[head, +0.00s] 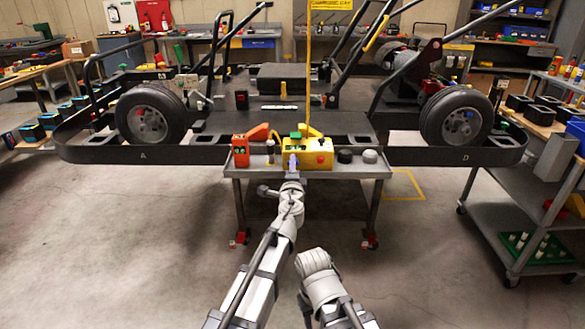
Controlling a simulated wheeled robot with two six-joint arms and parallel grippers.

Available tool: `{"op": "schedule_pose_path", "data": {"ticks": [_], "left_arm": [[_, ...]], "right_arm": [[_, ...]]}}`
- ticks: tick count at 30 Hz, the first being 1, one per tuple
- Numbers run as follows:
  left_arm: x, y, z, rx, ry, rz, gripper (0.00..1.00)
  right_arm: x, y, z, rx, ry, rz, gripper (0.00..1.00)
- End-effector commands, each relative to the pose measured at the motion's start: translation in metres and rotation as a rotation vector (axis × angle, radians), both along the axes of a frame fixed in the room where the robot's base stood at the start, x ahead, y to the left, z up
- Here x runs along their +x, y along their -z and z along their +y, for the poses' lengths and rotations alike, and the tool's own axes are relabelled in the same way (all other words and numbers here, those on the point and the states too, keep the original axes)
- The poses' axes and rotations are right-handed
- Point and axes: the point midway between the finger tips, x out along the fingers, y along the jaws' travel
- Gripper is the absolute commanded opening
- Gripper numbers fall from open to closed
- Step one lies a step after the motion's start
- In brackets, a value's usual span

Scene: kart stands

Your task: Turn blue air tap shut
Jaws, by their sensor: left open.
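A small blue piece (292,161), which looks like the blue air tap, stands upright in front of a yellow box (309,153) on the grey cart. My left gripper (291,182) is open just in front of and below the blue piece, at the cart's front edge. I cannot tell whether it touches the piece. The fingers are small and partly hidden by the wrist, and the tap's exact turn is too small to read. My right arm is low in the middle foreground, and its fingers do not show.
The yellow box has a red button. An orange-red device (240,151) stands to its left, dark and grey knobs (370,156) to its right. A go-kart (285,108) is behind the grey cart (340,172). A shelf trolley (535,222) stands at right. The front floor is clear.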

Motion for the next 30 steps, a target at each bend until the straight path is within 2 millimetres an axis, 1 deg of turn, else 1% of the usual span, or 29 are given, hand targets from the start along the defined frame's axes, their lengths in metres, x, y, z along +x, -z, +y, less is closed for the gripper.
{"op": "schedule_pose_path", "data": {"ticks": [5, 8, 11, 18, 22, 25, 30], "left_arm": [[-0.001, 0.000, 0.000, -0.001, -0.001, 0.000, 0.47], [-0.007, 0.000, 0.000, -0.001, 0.000, 0.000, 0.47], [-0.017, 0.000, 0.001, -0.001, 0.000, 0.000, 0.47], [-0.056, 0.000, 0.001, 0.000, 0.000, 0.000, 0.47], [-0.074, 0.000, 0.000, 0.000, 0.001, 0.000, 0.47], [-0.079, 0.000, 0.000, 0.000, 0.001, 0.000, 0.47], [-0.078, 0.000, 0.000, 0.000, 0.000, 0.000, 0.47]], "right_arm": [[0.000, 0.000, 0.000, 0.000, 0.000, 0.000, 0.50], [0.000, 0.000, 0.000, 0.000, 0.000, 0.000, 0.50], [0.000, 0.000, 0.000, 0.000, 0.000, 0.000, 0.50], [0.000, 0.000, 0.000, 0.000, 0.000, 0.000, 0.50], [0.000, 0.000, 0.000, 0.000, 0.000, 0.000, 0.50], [0.000, 0.000, 0.000, 0.000, 0.000, 0.000, 0.50], [0.000, 0.000, 0.000, 0.000, 0.000, 0.000, 0.50]]}}
